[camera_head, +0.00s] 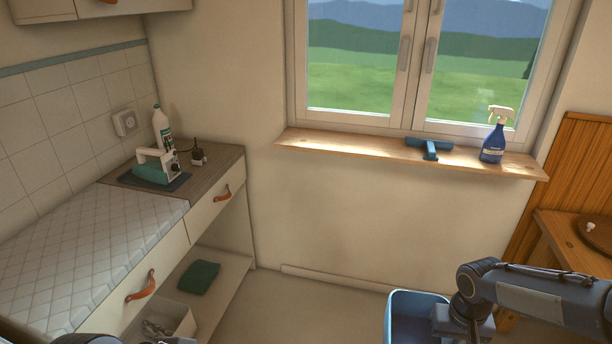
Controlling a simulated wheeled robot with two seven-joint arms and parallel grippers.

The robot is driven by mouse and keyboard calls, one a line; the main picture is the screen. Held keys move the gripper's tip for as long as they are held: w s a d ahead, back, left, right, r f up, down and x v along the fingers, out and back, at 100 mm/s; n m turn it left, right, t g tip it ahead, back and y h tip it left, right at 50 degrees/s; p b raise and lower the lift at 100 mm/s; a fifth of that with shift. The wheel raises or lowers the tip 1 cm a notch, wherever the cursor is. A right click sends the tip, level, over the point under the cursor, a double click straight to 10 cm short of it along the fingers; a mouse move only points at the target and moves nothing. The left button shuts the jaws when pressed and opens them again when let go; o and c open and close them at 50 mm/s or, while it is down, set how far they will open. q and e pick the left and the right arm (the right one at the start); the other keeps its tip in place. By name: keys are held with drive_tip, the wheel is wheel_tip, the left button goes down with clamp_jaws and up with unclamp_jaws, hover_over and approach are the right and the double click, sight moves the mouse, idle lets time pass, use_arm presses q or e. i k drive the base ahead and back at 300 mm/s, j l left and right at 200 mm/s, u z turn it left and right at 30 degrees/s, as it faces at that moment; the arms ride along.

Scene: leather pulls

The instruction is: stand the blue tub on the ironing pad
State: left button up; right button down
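The blue tub (393,318) is at the bottom of the view, right of centre, cut off by the lower edge. Its rim and part of its inside show; what it rests on is hidden. My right gripper (450,324) points down at the tub's right side, overlapping it; its fingertips are hidden, so I cannot tell whether it grips the wall. The ironing pad (85,245) is white and quilted, lying bare on the counter at left. Only dark slivers of my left arm show at the bottom left edge; its fingers are out of frame.
A green iron (155,168) on a dark mat and a white bottle (162,131) stand beyond the pad. An orange-pulled drawer (142,286) is below it; a green cloth (199,277) and white bin (165,319) lie lower. The sill holds a spray bottle (492,143) and squeegee (430,147).

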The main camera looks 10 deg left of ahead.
sight(64, 269)
drive_tip(key=i+l+u, duration=0.1)
drive_tip(key=i+u, duration=0.2)
drive_tip(key=i, duration=0.15)
drive_tip(key=i+l+u, duration=0.15)
drive_tip(key=i+u, duration=0.15)
drive_tip(key=i, duration=0.2)
drive_tip(key=i+l+u, duration=0.3)
drive_tip(key=i+u, duration=0.1)
drive_tip(key=u, duration=2.4)
